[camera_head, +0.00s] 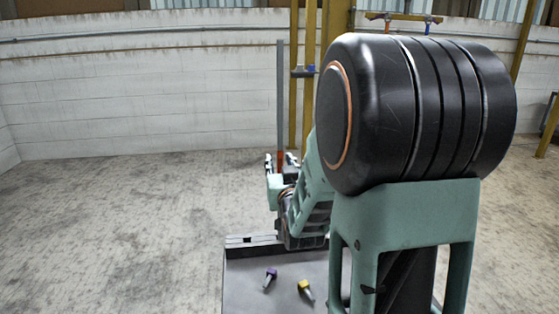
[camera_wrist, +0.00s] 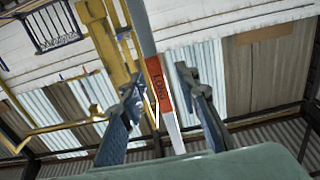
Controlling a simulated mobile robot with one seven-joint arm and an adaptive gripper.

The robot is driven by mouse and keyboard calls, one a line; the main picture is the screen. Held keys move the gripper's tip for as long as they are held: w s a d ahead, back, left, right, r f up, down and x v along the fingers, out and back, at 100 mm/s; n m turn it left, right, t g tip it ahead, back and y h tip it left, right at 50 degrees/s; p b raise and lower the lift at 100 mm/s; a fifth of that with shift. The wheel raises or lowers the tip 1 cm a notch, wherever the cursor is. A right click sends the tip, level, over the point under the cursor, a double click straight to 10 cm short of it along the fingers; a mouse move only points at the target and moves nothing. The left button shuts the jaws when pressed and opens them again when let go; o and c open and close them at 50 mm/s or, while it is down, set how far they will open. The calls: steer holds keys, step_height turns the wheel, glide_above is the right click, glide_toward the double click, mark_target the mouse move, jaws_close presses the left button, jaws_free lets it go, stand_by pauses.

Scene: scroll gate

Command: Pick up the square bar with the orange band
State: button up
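The square bar (camera_head: 281,95) is long, grey and upright, in front of the white wall in the head view. Its orange band (camera_wrist: 158,84) shows in the wrist view with dark lettering on it. A pale section of the bar continues past the band, between my fingers. My gripper (camera_head: 280,163) is at the lower part of the bar. In the wrist view my gripper (camera_wrist: 162,95) is open, with one finger on each side of the bar near the band. Gaps show between fingers and bar, so it does not look clamped. The bar's lower end is partly hidden in the head view.
Yellow posts (camera_head: 308,100) with a small grey bracket (camera_head: 303,71) stand just right of the bar. A dark table (camera_head: 250,280) below my arm carries a purple-headed piece (camera_head: 270,277) and a yellow-headed piece (camera_head: 305,289). The floor at left is clear.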

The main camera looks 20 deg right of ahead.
jaws_close()
steer(key=shift+w+r, duration=0.1)
steer(key=shift+r, duration=0.15)
